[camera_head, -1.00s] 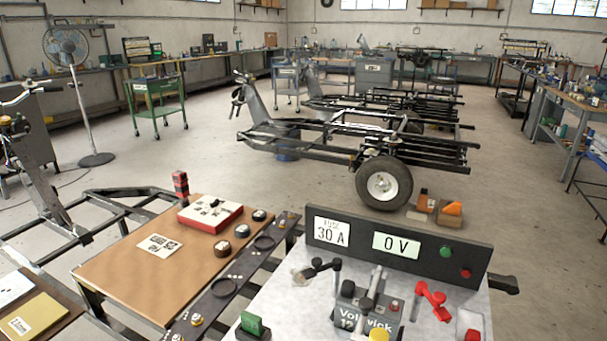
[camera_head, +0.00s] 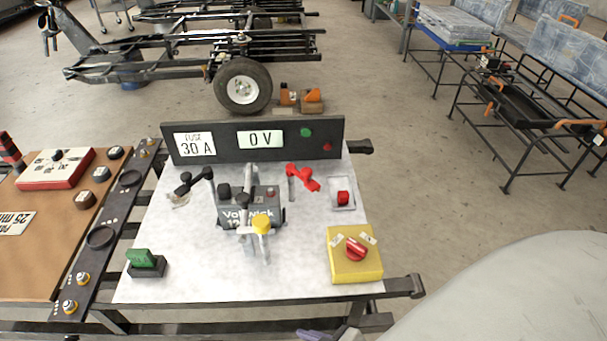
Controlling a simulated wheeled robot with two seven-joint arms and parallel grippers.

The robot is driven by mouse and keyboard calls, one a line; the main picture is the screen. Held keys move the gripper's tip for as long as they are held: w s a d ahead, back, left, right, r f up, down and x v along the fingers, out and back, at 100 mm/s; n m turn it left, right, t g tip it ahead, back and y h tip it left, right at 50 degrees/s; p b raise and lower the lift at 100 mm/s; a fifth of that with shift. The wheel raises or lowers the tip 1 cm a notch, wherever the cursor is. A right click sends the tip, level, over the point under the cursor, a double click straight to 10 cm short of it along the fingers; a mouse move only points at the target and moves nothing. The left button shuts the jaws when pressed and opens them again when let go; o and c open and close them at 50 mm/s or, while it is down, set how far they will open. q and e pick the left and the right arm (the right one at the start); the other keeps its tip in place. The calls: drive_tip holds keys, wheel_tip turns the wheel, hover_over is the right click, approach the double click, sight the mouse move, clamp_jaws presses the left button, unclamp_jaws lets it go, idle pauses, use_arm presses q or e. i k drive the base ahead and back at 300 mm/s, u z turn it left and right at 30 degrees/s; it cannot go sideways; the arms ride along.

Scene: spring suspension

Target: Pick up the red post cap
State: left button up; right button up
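A small red cap (camera_head: 342,198), which looks like the red post cap, sits in a small pale tray (camera_head: 343,208) on the right part of the white-topped bench (camera_head: 190,270). Left of it is a grey battery (camera_head: 262,213) with a yellow-knobbed tool (camera_head: 260,226) in front of its face. A red clamp (camera_head: 302,178) stands behind the battery's right side, and a black clamp (camera_head: 194,182) is at its left.
A black panel (camera_head: 226,144) reading "30 A" and "0 V" stands along the bench's back edge. A yellow box with a red rotary switch (camera_head: 354,270) is at front right. A green switch (camera_head: 146,260) is at front left. The bench front centre is clear.

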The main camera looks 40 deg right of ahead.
sight(343, 196)
drive_tip(key=z, duration=1.4)
